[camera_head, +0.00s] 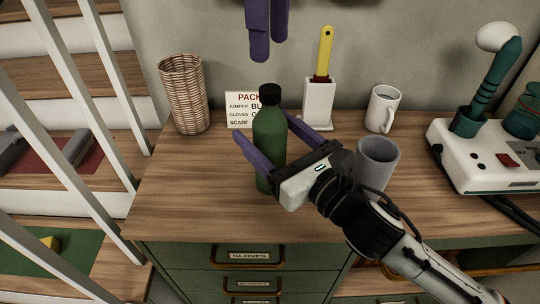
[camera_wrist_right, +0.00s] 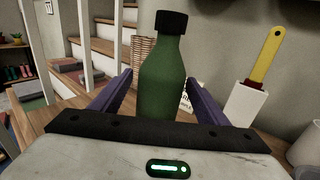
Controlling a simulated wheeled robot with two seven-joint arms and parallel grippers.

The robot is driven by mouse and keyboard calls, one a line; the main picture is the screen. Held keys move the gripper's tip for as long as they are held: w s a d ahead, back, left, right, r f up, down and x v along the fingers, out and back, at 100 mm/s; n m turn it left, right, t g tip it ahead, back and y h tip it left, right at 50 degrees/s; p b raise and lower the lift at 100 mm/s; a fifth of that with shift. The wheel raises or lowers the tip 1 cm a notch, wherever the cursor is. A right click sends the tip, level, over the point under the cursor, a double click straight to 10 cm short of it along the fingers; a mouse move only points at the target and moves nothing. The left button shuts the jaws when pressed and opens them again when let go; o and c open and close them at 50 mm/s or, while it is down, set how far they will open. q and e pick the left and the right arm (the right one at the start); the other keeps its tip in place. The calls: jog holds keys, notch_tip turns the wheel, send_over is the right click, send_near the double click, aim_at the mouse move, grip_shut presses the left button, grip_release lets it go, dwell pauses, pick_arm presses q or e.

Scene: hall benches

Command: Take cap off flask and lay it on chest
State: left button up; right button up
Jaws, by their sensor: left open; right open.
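A green flask (camera_head: 268,135) stands upright on the wooden top of the chest (camera_head: 190,190), with its black cap (camera_head: 270,93) on its neck. In the right wrist view the flask (camera_wrist_right: 162,80) and cap (camera_wrist_right: 171,23) rise between the fingers. My right gripper (camera_head: 265,129) is open, with one purple finger on each side of the flask's body, below the cap. I cannot tell whether either finger touches it. My left gripper (camera_head: 266,58) is open and empty, at the top of the head view, above the flask; its arm is out of view.
A wicker basket (camera_head: 184,95) and a sign (camera_head: 240,108) are at the back left. A white holder with a yellow-handled tool (camera_head: 318,103), a white mug (camera_head: 382,108) and a grey cup (camera_head: 378,160) are right. A white device (camera_head: 490,155) is far right. The chest top's front left is clear.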

aim_at(270, 89)
jog(key=shift+c, duration=0.2)
grip_shut()
dwell(0.3)
pick_arm(q)
jog(key=m, duration=0.8)
jog(key=shift+m, duration=0.3)
jog(key=m, duration=0.9)
jog(key=shift+m, duration=0.3)
jog(key=shift+f, duration=4)
